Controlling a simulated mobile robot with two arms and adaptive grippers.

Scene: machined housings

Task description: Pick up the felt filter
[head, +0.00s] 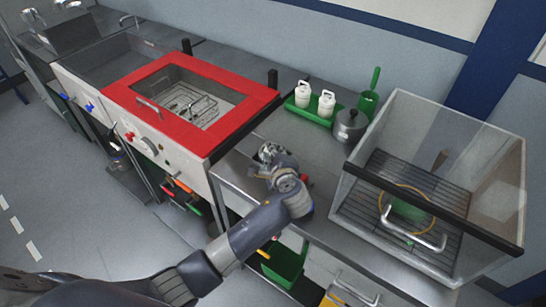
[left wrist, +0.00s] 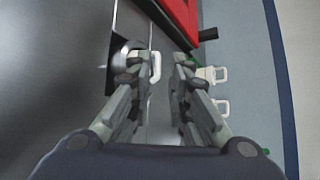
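I cannot pick out the felt filter for certain in either view. My left gripper (head: 270,153) is over the steel worktop, between the red-rimmed tank and the clear box, pointing away from me. In the left wrist view its two fingers (left wrist: 157,68) are apart. A small pale loop-shaped piece (left wrist: 155,68) shows between the fingertips; whether they touch it cannot be told. A dark round part (left wrist: 121,52) lies beside the left finger. In the head view the arm and gripper hide part of the worktop. My right gripper is not in view.
A red-rimmed tank (head: 258,103) with a wire basket stands left. A green tray (head: 308,113) with two white bottles, a metal pot (head: 350,127) and a green scoop (head: 369,99) stand behind. A clear box (head: 483,165) fills the right. Green bins are below.

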